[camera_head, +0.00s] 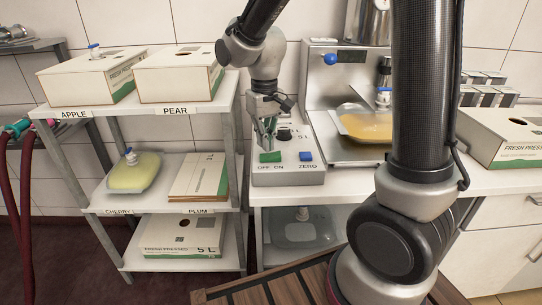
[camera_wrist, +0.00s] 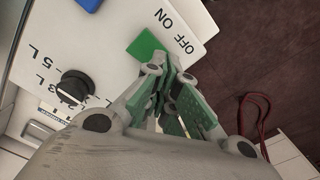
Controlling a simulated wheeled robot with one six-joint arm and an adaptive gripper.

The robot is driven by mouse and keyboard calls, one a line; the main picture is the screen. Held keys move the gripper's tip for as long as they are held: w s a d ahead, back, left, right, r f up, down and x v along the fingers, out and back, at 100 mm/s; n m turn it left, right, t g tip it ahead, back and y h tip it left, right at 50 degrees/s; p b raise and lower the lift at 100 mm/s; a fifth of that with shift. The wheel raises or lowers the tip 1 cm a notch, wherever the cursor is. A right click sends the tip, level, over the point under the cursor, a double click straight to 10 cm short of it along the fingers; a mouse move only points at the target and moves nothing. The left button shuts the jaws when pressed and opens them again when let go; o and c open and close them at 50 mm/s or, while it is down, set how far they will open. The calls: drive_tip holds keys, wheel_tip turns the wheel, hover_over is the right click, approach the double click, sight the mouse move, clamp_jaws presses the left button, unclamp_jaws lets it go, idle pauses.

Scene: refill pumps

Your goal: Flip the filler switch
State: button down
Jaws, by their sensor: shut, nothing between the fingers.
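The filler's control panel (camera_head: 289,179) is a pale box on the counter. It carries a green rocker switch (camera_head: 270,157) marked OFF ON, a blue ZERO button (camera_head: 306,156) and a black knob (camera_head: 284,134). In the wrist view the green switch (camera_wrist: 146,47) lies just beyond the fingertips, and the knob (camera_wrist: 73,86) is to the left. My gripper (camera_head: 267,146) is shut and empty, pointing down just above the green switch. In the wrist view its fingertips (camera_wrist: 170,65) are close to the switch's edge; I cannot tell whether they touch. Which way the switch is tipped is unclear.
A steel filler (camera_head: 348,75) with a yellow pouch (camera_head: 366,125) stands right of the panel. A shelf rack (camera_head: 163,110) at left holds boxes and a pouch. A carton (camera_head: 506,135) is at far right. A slatted wooden surface (camera_head: 270,290) is in front.

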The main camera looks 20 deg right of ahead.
sight(265, 156)
drive_tip(key=shift+r, duration=2.2)
drive_tip(key=s, duration=0.1)
drive_tip(key=s+d, duration=0.1)
drive_tip(key=s+f, duration=0.1)
drive_tip(key=shift+d+n+g, duration=0.15)
drive_tip(key=shift+n+g, duration=0.15)
drive_tip(key=shift+n, duration=0.1)
drive_tip(key=s+d+r+m+t, duration=0.1)
drive_tip(key=s+d+r+t, duration=0.1)
drive_tip(key=s+d+r, duration=0.2)
drive_tip(key=s+d+r+m+t, duration=0.2)
drive_tip(key=s+d+r+t, duration=0.1)
drive_tip(key=s+d, duration=0.6)
drive_tip(key=s+r, duration=0.1)
drive_tip(key=s, duration=0.2)
drive_tip(key=shift+d+r, duration=0.25)
drive_tip(key=shift+r, duration=0.15)
